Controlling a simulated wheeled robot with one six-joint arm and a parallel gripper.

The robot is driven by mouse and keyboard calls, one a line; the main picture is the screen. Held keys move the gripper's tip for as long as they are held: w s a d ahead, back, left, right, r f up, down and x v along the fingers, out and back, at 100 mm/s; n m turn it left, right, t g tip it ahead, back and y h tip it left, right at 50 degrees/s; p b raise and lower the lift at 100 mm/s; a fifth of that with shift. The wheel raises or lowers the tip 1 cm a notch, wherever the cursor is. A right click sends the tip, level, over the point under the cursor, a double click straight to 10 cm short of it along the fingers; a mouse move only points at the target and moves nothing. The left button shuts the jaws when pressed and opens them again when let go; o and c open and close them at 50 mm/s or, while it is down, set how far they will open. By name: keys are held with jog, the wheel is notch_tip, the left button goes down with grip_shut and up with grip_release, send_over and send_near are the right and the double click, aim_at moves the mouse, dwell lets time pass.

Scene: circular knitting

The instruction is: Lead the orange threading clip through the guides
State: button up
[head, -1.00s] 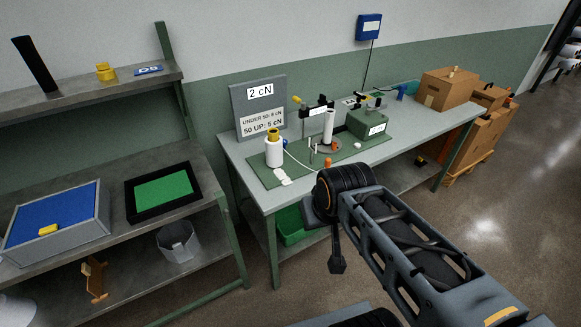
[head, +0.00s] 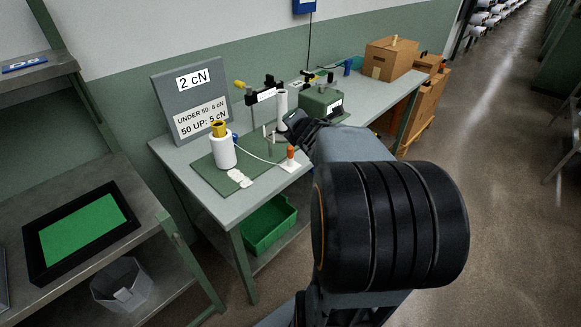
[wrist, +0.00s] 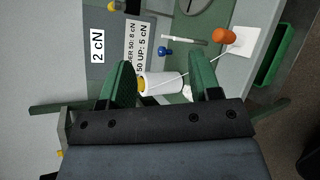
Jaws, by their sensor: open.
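The orange threading clip (head: 291,152) stands on a small white pad at the bench's front edge, and it also shows in the wrist view (wrist: 223,36). A white thread runs to it from the white yarn cone (head: 222,152) with a yellow top. Likely guides are the small posts (head: 267,143) on the green mat and the dark stand (head: 264,97) behind; the guide eyes are too small to make out. My gripper (head: 297,130) is open and empty, near the clip. In the wrist view its fingers (wrist: 163,80) frame the cone (wrist: 160,83), with the clip outside them.
A sign board (head: 190,103) reading 2 cN stands behind the cone. A green box (head: 321,106) and cardboard box (head: 391,58) are farther right on the bench. A green bin (head: 268,225) sits below. A shelf with a black-framed green tray (head: 80,230) is at left.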

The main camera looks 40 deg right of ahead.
jog(key=d+f+n+t+y+b, duration=0.1)
jog(key=d+f+n+y+b, duration=0.25)
jog(key=f+n, duration=0.45)
jog(key=n+y+b, duration=0.2)
jog(key=n+y, duration=0.2)
jog(key=n, duration=0.5)
send_near(293, 153)
jog(key=shift+n+t, duration=0.3)
jog(key=shift+n, duration=0.1)
jog(key=x, duration=0.7)
jog(key=shift+f, duration=0.35)
jog(key=shift+p+x, duration=0.7)
jog(key=shift+x, duration=2.25)
jog(key=shift+a+r, duration=0.1)
jog(key=shift+r, duration=0.05)
jog(key=c, duration=1)
jog(key=shift+r, duration=0.1)
